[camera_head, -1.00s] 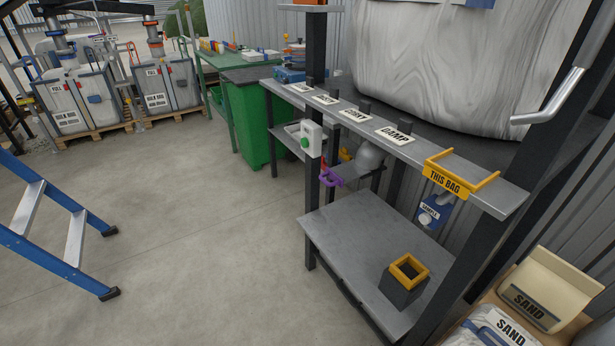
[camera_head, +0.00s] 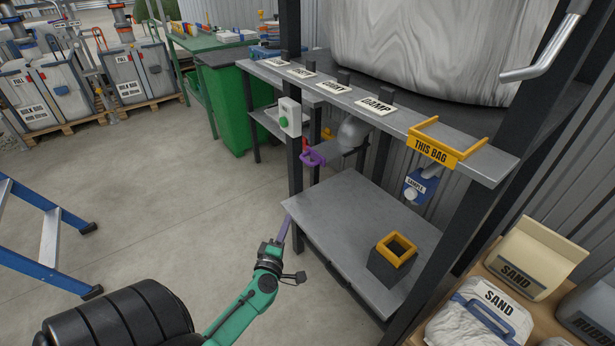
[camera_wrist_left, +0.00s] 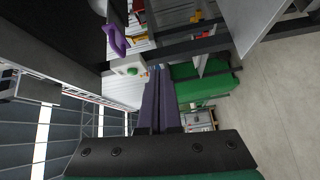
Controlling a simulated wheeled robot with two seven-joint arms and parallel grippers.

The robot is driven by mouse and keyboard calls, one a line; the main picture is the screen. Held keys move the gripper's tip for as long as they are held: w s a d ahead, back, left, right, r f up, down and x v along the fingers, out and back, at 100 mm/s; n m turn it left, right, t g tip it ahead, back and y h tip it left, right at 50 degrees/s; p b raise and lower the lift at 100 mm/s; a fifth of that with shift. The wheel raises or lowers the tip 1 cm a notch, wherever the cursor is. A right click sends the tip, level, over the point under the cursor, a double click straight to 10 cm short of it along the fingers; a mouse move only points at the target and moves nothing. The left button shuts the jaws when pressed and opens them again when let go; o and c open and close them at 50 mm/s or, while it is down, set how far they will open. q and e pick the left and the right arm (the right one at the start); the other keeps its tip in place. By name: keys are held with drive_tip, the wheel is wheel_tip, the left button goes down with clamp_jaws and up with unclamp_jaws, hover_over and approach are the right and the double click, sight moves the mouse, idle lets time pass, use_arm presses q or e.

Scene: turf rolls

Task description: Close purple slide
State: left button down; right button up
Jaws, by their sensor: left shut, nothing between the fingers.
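The purple slide handle (camera_head: 312,157) is a small loop under the upper shelf, beside the rack's front post and below a white box with a green button (camera_head: 290,117). In the left wrist view the purple handle (camera_wrist_left: 115,40) shows at the upper left, apart from my fingers. My left gripper (camera_head: 285,228) has dark purple fingers and is shut and empty, lower than the handle and in front of the lower shelf. Its closed fingers also show in the left wrist view (camera_wrist_left: 158,85). Whether the slide is open is too small to tell. My right gripper is not in view.
The rack's lower shelf (camera_head: 345,215) carries a dark box with a yellow rim (camera_head: 396,248). A yellow THIS BAG bracket (camera_head: 433,150) is on the upper shelf. Sand bags (camera_head: 520,268) stand at right, a blue ladder (camera_head: 50,235) at left.

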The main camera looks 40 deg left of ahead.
sight(316, 158)
use_arm(q)
wheel_tip(316, 158, up, 8)
drive_tip(key=a+n+y, duration=0.2)
drive_tip(key=n, duration=0.3)
drive_tip(key=w+a+r, duration=0.1)
drive_tip(key=w+a, duration=0.2)
drive_tip(key=w, duration=0.9)
drive_tip(key=shift+w+r+m+p, duration=0.2)
drive_tip(key=shift+r+m+p, duration=0.05)
drive_tip(key=shift+m+p, duration=0.1)
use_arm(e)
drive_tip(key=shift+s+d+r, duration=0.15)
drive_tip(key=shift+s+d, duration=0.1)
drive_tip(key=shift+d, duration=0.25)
use_arm(q)
drive_tip(key=w, duration=0.1)
drive_tip(key=w+d, duration=0.1)
drive_tip(key=w, duration=0.3)
drive_tip(key=shift+w+d, duration=0.1)
drive_tip(key=shift+d, duration=0.25)
drive_tip(key=shift+w+d, duration=0.1)
drive_tip(key=shift+w, duration=0.2)
drive_tip(key=shift+r, duration=0.15)
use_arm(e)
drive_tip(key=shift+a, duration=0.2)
